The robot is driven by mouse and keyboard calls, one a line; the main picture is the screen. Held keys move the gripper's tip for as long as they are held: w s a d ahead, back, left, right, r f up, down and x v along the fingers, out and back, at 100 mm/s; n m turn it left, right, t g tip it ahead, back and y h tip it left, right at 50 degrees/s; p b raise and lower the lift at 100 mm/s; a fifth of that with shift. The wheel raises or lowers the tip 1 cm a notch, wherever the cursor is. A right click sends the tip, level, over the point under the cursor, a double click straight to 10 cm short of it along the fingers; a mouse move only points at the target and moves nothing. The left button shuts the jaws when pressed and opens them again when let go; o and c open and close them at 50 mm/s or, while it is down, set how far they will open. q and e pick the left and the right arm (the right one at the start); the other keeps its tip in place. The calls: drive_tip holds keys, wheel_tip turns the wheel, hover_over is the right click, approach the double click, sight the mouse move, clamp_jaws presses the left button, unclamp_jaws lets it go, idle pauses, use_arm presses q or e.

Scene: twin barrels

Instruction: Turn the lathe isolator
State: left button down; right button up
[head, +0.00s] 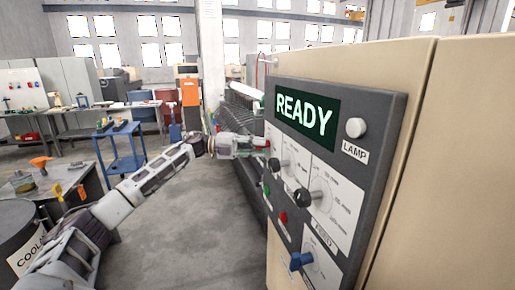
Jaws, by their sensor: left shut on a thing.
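The lathe's dark grey control panel (385,110) stands at the right, with a lit screen reading READY (305,117). My left gripper (263,146) reaches across from the left to the panel's far left edge. It is shut on the isolator (268,143), of which only a little red shows; the fingers hide the rest, so I cannot tell its angle. My right gripper is not in view.
The panel also carries black knobs (302,196), a blue knob (301,261), a green button (267,190), a red button (283,217) and a pale lamp (356,127). A blue trolley (122,148) and a coolant drum (22,240) stand left; floor between is clear.

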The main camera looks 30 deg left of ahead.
use_arm(q)
drive_tip(key=c, duration=1.4)
unclamp_jaws()
drive_tip(key=shift+c, duration=0.2)
drive_tip(key=v, duration=1.2)
drive_tip(key=shift+w, duration=0.1)
